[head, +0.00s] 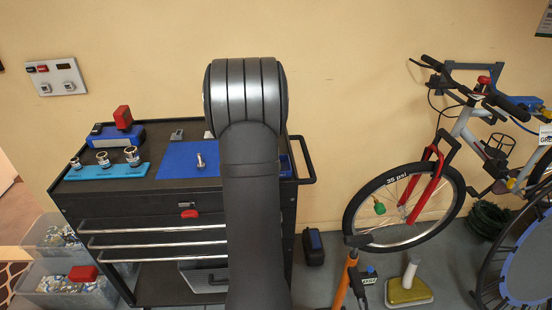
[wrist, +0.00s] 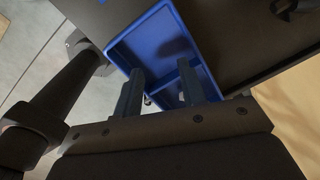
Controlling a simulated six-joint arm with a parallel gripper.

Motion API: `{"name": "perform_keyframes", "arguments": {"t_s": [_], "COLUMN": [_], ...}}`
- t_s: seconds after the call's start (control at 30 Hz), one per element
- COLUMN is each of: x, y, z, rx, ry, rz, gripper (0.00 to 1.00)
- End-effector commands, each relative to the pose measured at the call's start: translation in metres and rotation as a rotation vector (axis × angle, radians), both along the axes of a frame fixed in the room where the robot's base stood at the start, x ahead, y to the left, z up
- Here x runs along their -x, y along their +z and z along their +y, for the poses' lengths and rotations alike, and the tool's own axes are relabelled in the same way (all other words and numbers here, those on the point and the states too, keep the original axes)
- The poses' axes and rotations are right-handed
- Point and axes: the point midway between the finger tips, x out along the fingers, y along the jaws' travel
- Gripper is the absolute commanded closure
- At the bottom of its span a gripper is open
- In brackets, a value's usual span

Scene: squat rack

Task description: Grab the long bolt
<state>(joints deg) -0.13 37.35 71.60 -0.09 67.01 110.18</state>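My gripper (wrist: 160,82) is open in the wrist view, its two dark fingers apart above a blue divided tray (wrist: 122,46). Small shiny metal bits (wrist: 148,101) show low between the fingers, mostly hidden; I cannot tell whether they are a bolt. In the head view my arm hides the gripper, and only an edge of the blue tray (head: 286,166) shows to the arm's right. A silver bolt-like piece (head: 200,161) stands upright on a blue mat (head: 177,165), left of my arm. I cannot tell which piece is the long bolt.
The black tool cart (head: 150,203) has a side handle (head: 309,160) at its right. A light-blue socket rail (head: 88,172) with several sockets and a blue-and-red box (head: 118,135) stand at the left of its top. A bicycle (head: 405,205) is to the right.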

Motion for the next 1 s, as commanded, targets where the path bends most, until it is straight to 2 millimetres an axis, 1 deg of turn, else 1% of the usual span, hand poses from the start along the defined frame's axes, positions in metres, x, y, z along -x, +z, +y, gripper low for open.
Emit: {"name": "perform_keyframes", "arguments": {"t_s": [0.07,0.13,0.17,0.2,0.3,0.4,0.47,0.53,0.57,0.63,0.9,1.0], "x": [-0.005,-0.010,-0.011,-0.012,-0.010,-0.006,-0.003,-0.002,-0.002,-0.001,-0.001,-0.001], "y": [0.018,0.045,0.058,0.077,0.118,0.147,0.156,0.158,0.155,0.144,0.084,0.065], "z": [-0.010,-0.023,-0.031,-0.040,-0.060,-0.074,-0.078,-0.081,-0.081,-0.081,-0.080,-0.080], "rx": [0.001,0.002,0.002,0.002,0.001,-0.001,-0.001,-0.002,-0.003,-0.002,-0.002,-0.002], "ry": [-0.005,-0.010,-0.013,-0.014,-0.019,-0.022,-0.022,-0.022,-0.022,-0.021,-0.021,-0.022], "rz": [0.000,0.008,0.014,0.021,0.042,0.060,0.066,0.071,0.073,0.075,0.074,0.074], "gripper": [0.63,0.63,0.63,0.63,0.63,0.63,0.63,0.63,0.63,0.63,0.63,0.63]}}
